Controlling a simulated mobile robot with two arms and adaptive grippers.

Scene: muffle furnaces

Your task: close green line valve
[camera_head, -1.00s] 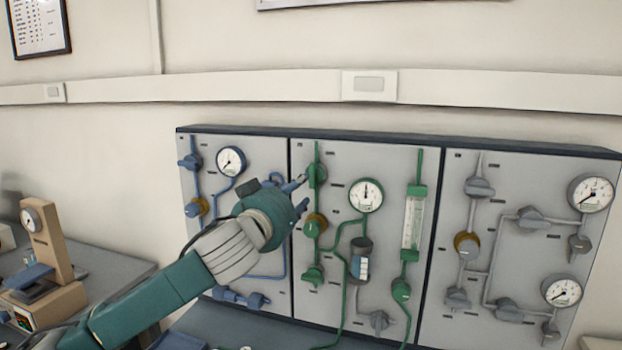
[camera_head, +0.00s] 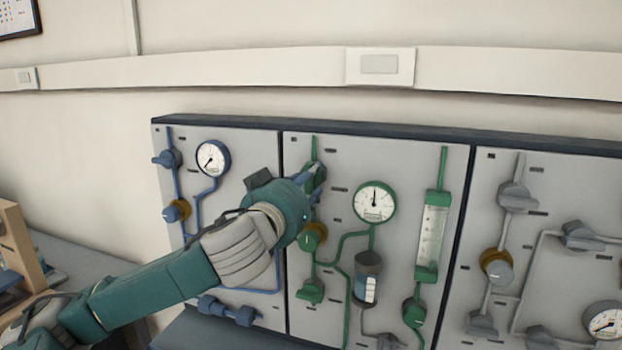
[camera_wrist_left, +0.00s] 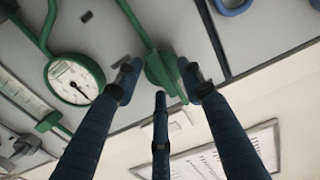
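The green-line panel (camera_head: 335,150) is the middle one, with green pipes and several green valves. Its top green valve (camera_wrist_left: 158,70) shows in the left wrist view; in the head view my gripper partly covers it. My left gripper (camera_head: 314,183) is at this valve. In the left wrist view its dark fingers (camera_wrist_left: 160,80) are spread, with two tips on either side of the valve handle and a third finger below. Contact cannot be told. A lower green valve (camera_head: 311,291) and another under the flow tube (camera_head: 414,312) are on the same panel. My right gripper is not in view.
A blue-line panel (camera_head: 230,135) is on the left and a grey-line panel (camera_head: 560,165) on the right. A green-rimmed gauge (camera_head: 375,201) and the flow tube (camera_head: 432,235) are to the right of my gripper. A tan device (camera_head: 18,240) stands at far left.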

